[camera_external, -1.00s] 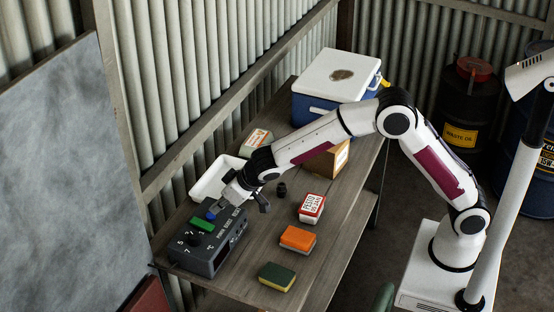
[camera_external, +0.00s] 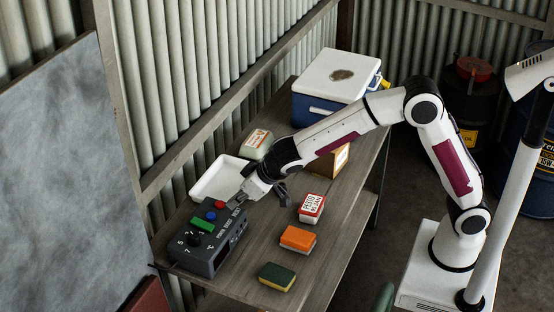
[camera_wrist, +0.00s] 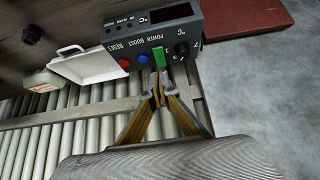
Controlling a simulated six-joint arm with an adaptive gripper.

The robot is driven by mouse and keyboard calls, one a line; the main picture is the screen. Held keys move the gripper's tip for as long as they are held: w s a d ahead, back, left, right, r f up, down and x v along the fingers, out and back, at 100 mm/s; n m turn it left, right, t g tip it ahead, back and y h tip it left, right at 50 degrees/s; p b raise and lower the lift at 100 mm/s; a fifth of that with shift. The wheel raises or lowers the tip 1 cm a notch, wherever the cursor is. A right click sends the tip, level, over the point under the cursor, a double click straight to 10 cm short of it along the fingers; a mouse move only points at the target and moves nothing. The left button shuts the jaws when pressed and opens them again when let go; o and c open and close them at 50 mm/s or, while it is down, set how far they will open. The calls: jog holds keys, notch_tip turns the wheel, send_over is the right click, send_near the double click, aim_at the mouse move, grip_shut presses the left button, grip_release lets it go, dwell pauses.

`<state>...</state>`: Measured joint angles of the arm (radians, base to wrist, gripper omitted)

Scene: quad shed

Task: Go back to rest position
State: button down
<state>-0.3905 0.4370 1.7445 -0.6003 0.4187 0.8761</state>
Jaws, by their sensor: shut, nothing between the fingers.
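My gripper (camera_external: 240,201) is shut and empty, just above the back right end of the dark grey control box (camera_external: 198,258). In the wrist view my gripper (camera_wrist: 160,102) has its fingertips together, in front of the box's button face. The box (camera_wrist: 138,42) carries a green switch (camera_external: 203,224), a blue button (camera_external: 211,216), a red button (camera_external: 220,204) and a black knob (camera_external: 194,240). I cannot tell whether the fingertips touch anything.
A white tray (camera_external: 207,189) lies behind the box. An orange sponge (camera_external: 298,237), a green and yellow sponge (camera_external: 277,277) and a red-and-white carton (camera_external: 311,207) sit on the table. A blue cooler (camera_external: 318,108) and a cardboard box (camera_external: 341,156) stand farther back.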

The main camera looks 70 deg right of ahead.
dwell(0.5)
jog(key=s+d+f+n+g+h, duration=0.1)
jog(key=s+d+f+n+g, duration=0.15)
jog(key=s+d, duration=0.45)
jog(key=s+d+r, duration=0.4)
jog(key=s, duration=0.7)
jog(key=s+d+r+m, duration=0.1)
jog(key=s+d+r, duration=0.2)
jog(key=s, duration=0.8)
jog(key=s+d+r+m+y, duration=0.1)
jog(key=s+d+r, duration=0.3)
jog(key=s, duration=0.6)
jog(key=shift+s+d+r+t, duration=0.3)
jog(key=shift+s+d+t, duration=0.1)
jog(key=shift+d, duration=0.1)
jog(key=shift+m, duration=0.25)
